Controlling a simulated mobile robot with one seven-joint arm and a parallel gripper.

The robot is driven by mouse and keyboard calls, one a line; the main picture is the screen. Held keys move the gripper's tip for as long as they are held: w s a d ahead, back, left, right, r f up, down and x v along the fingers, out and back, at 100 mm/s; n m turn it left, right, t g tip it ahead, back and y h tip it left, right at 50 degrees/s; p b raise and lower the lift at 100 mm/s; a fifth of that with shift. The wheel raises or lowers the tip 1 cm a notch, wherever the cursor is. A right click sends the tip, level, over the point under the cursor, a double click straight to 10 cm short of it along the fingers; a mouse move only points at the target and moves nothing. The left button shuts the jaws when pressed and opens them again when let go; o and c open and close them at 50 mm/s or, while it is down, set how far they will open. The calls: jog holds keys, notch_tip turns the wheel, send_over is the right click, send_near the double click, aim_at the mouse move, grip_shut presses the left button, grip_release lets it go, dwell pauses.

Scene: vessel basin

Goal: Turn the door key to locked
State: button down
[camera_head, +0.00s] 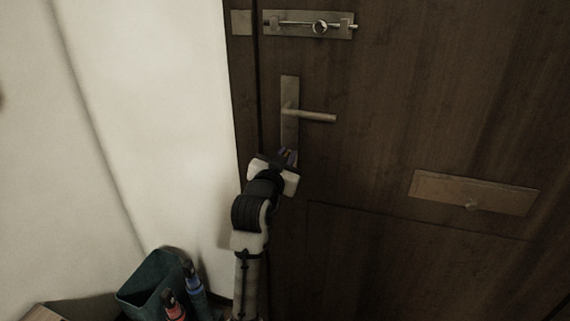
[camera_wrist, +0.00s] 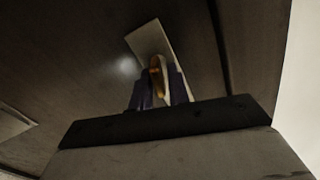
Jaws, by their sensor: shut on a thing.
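A dark brown wooden door (camera_head: 400,110) fills the right of the head view. A metal lock plate (camera_head: 290,92) with a lever handle (camera_head: 318,116) is on its left side. My gripper (camera_head: 287,156) is at the bottom end of this plate. In the wrist view my gripper (camera_wrist: 159,88) is shut on a brass-coloured key (camera_wrist: 156,74) in front of the plate (camera_wrist: 150,40). The fingers hide most of the key, and I cannot tell which way it is turned.
A sliding bolt (camera_head: 318,25) is above the handle, and a letter slot plate (camera_head: 472,192) is to the right. A dark bin (camera_head: 150,285) with umbrellas (camera_head: 192,277) stands at the lower left by the white wall (camera_head: 150,120).

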jog(key=m+b, duration=0.4)
jog(key=shift+d+f+m, duration=0.15)
jog(key=shift+f+m, duration=0.15)
jog(key=shift+f, duration=0.05)
jog(key=m+b, duration=0.3)
jog(key=shift+s+d+f+m+b, duration=0.1)
jog(key=shift+m+b, duration=0.2)
jog(key=shift+b, duration=0.05)
jog(key=shift+d+f+m+b, duration=0.1)
jog(key=shift+m+b, duration=2.35)
jog(key=shift+m, duration=1.05)
jog(key=c, duration=1.5)
grip_release()
